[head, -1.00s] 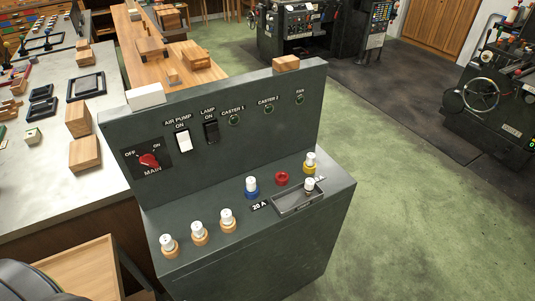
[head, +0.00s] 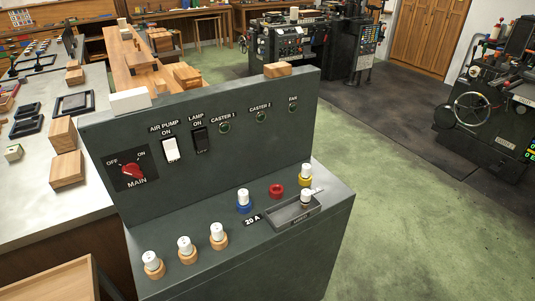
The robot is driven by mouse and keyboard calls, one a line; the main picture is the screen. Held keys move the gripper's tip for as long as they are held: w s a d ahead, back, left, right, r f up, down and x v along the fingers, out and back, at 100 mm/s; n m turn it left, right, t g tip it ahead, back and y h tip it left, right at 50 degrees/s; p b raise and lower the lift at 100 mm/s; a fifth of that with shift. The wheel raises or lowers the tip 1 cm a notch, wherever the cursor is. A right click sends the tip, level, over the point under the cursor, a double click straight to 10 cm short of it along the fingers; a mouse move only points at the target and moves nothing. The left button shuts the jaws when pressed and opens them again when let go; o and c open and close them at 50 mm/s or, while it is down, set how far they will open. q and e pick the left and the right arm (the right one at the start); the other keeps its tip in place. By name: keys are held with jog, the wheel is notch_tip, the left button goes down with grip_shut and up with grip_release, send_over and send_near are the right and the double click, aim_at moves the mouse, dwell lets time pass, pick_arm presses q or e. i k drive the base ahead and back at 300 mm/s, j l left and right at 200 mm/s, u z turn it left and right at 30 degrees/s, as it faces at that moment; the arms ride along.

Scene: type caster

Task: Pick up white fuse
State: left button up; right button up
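Several white fuses stand upright on the dark grey control cabinet's shelf. Three are in wooden-coloured rings at the front left: one at left (head: 150,258), one in the middle (head: 184,243) and one at right (head: 217,231). Another white fuse (head: 243,196) stands in a blue ring (head: 244,208), and one (head: 305,170) in a yellow ring (head: 305,182). A further white-topped fuse (head: 306,195) stands in a small grey tray (head: 282,221). A red ring (head: 277,191) has no fuse in it. Neither of my grippers is in view.
The cabinet's upright panel (head: 225,160) carries a red main switch (head: 132,171) and rocker switches. A bench (head: 30,195) stands at left. Green floor (head: 420,230) is clear at right.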

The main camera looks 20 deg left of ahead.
aim_at(217, 232)
jog(key=u, duration=1)
